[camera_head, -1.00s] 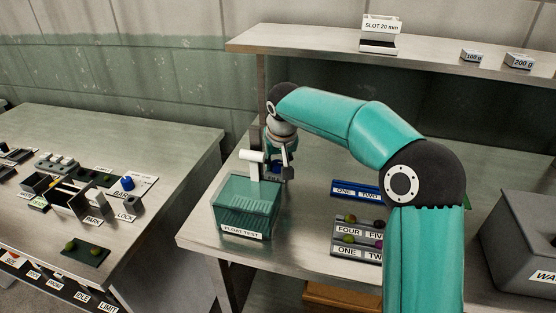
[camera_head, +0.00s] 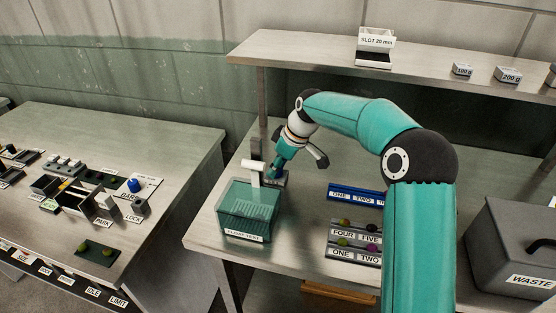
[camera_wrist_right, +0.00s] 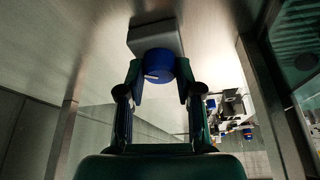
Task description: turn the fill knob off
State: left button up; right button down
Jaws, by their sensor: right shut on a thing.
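The fill knob, a blue round knob (camera_wrist_right: 158,66) with a pale mark on its face, sits on a grey box (camera_wrist_right: 155,38) in the right wrist view. My right gripper (camera_wrist_right: 158,80) has its two fingers on either side of the knob and is shut on it. In the head view my right gripper (camera_head: 277,172) is beside the back right of the green float test tank (camera_head: 249,212). There the knob is hidden by the gripper. My left gripper is not in view.
A white spout (camera_head: 254,166) on a post stands over the tank. Racks of small balls (camera_head: 355,233) and a blue tray (camera_head: 356,194) lie to the right. A grey waste bin (camera_head: 515,245) stands at the far right. A shelf (camera_head: 420,66) runs above the bench.

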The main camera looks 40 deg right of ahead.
jog(key=n+p, duration=0.1)
jog(key=n, duration=0.1)
jog(key=n+g+y+p, duration=0.1)
jog(key=n, duration=0.1)
jog(key=shift+w+d+r+p, duration=0.1)
jog(key=shift+r+p, duration=0.1)
jog(key=shift+p, duration=0.15)
jog(key=shift+d+f+n+g+y+p, duration=0.1)
jog(key=shift+n+g+y+p, duration=0.35)
jog(key=shift+n+p, duration=0.8)
jog(key=shift+n+b, duration=0.35)
jog(key=shift+n, duration=0.1)
jog(key=c, duration=0.8)
grip_release()
